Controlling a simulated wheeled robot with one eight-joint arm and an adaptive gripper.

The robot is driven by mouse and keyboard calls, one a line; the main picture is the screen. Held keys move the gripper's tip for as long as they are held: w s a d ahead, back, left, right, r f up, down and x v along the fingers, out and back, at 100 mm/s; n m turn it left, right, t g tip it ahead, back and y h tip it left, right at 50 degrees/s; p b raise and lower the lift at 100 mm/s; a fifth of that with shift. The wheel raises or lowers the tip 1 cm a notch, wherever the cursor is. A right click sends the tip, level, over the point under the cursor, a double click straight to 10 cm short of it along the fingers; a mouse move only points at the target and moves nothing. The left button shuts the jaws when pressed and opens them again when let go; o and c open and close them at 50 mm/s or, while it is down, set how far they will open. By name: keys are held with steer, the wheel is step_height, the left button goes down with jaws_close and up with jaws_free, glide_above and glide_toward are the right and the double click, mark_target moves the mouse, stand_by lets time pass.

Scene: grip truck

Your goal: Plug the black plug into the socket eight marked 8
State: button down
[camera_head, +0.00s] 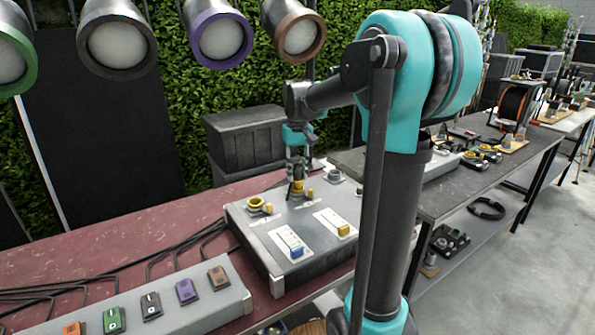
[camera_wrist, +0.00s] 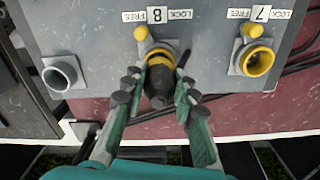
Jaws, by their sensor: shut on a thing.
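The black plug (camera_wrist: 157,92) is between the fingers of my gripper (camera_wrist: 156,108) in the wrist view. Its far end meets the yellow ring of socket eight (camera_wrist: 150,47), under the label 8 (camera_wrist: 157,15). How deep it sits cannot be told. A yellow knob (camera_wrist: 141,33) sits at that socket on the FREE side of the label. In the head view, my gripper (camera_head: 297,165) points down over the yellow socket eight (camera_head: 297,188) on the grey box (camera_head: 262,236). The plug is mostly hidden there.
The empty yellow socket seven (camera_wrist: 258,61) is beside it, also with a knob. A grey socket (camera_wrist: 62,74) is on the other side. Blue (camera_head: 297,252) and yellow (camera_head: 344,230) switches stand on the box. A panel with coloured switches (camera_head: 150,307) and cables lies at front left.

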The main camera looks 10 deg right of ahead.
mark_target(297, 164)
steer(key=shift+f, duration=0.9)
steer(key=c, duration=1.1)
jaws_free()
steer(key=shift+o, duration=0.2)
steer(key=shift+o, duration=1.4)
steer(key=shift+r, duration=2.45)
